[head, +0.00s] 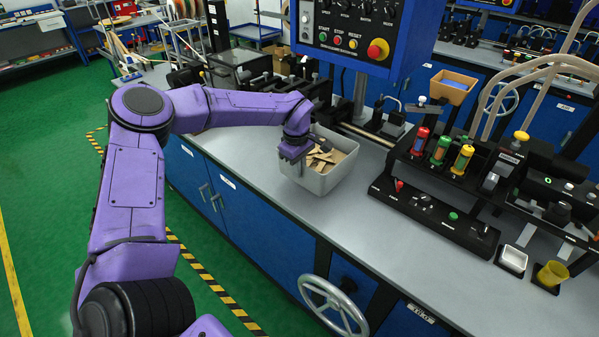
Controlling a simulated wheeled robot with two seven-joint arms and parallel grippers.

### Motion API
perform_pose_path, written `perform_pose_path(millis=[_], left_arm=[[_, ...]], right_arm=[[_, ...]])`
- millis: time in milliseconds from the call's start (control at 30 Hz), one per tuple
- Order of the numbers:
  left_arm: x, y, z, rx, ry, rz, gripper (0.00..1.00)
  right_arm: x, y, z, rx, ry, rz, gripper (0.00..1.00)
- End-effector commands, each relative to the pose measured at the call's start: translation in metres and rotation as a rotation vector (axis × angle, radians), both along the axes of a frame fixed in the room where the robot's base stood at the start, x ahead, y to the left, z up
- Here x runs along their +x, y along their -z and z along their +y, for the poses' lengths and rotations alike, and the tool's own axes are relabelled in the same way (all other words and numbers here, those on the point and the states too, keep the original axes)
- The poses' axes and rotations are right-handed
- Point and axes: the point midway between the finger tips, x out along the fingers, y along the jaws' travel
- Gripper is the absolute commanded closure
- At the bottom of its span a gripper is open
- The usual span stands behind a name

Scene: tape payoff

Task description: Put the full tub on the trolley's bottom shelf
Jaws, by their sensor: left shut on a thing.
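The grey tub (324,182) stands on the grey worktop near its front edge, filled with tan and brown flat pieces (326,158). My left arm reaches across from the left, and my left gripper (292,156) is at the tub's left rim, shut on it. The fingertips are small and partly hidden against the rim. The tub looks upright; I cannot tell whether its base touches the worktop. I cannot make out for certain which thing is the trolley. My right gripper is not in view.
A blue control panel (345,25) hangs above and behind the tub. Black machine parts (440,215) with coloured cylinders stand to the right. A handwheel (333,305) juts from the blue cabinet front (250,215). Green floor (45,200) is open at the left.

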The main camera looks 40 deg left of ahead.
Motion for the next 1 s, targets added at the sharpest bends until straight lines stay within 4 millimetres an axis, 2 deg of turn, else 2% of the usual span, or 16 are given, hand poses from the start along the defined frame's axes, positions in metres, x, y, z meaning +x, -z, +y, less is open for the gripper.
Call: perform_pose_path(millis=[100, 300, 667, 700, 767, 1000], left_arm=[[0.008, 0.010, 0.004, 0.002, 0.001, 0.001, 1.00], [0.009, 0.040, 0.004, -0.001, 0.001, -0.001, 1.00], [0.008, 0.046, 0.004, -0.001, 0.001, -0.002, 1.00], [0.008, 0.046, 0.004, -0.001, 0.001, -0.001, 0.85], [0.008, 0.046, 0.004, -0.001, 0.001, -0.001, 0.66], [0.008, 0.045, 0.004, -0.001, 0.001, 0.000, 0.66]], right_arm=[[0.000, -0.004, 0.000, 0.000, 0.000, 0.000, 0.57], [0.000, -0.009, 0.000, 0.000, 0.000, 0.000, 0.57], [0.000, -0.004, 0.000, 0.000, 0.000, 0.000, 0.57], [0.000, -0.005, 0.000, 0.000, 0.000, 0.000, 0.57], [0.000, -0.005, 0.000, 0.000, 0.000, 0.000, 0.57], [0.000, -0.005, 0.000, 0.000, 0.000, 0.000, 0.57]])
